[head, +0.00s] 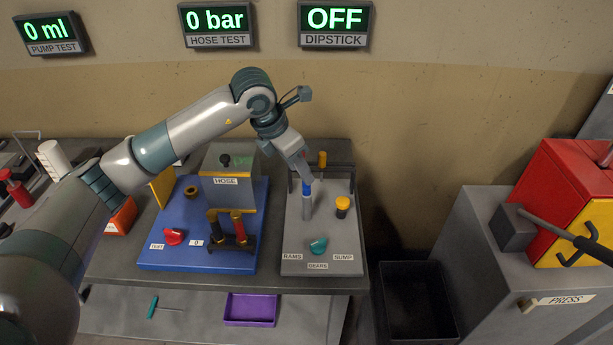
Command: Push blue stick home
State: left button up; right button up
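The blue stick (307,189) stands in a grey tube (306,209) on the grey dipstick board (330,235), and only its blue upper end shows. My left gripper (308,178) points down at the top of the blue stick, touching it or very close. The fingers are seen narrow and small, so whether they are open, shut or around the stick is unclear. The dipstick sign (335,20) on the wall reads OFF. My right gripper is out of view.
An orange stick (322,158) and a yellow-topped post (342,204) flank the blue stick. A teal knob (318,245) sits in front. The blue hose board (200,250) is left; a dark bin (415,300) and press (560,220) are right.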

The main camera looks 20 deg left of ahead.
pick_arm(q)
jog(key=p+x, duration=0.1)
jog(key=x, duration=0.4)
jog(key=shift+w+d+f+p, duration=0.1)
jog(key=shift+w+f+p, duration=0.2)
jog(key=shift+f, duration=0.35)
grip_shut()
jog(key=shift+r, duration=0.6)
dwell(0.9)
jog(key=shift+f+b, duration=0.5)
jog(key=shift+b, duration=0.1)
dwell(0.4)
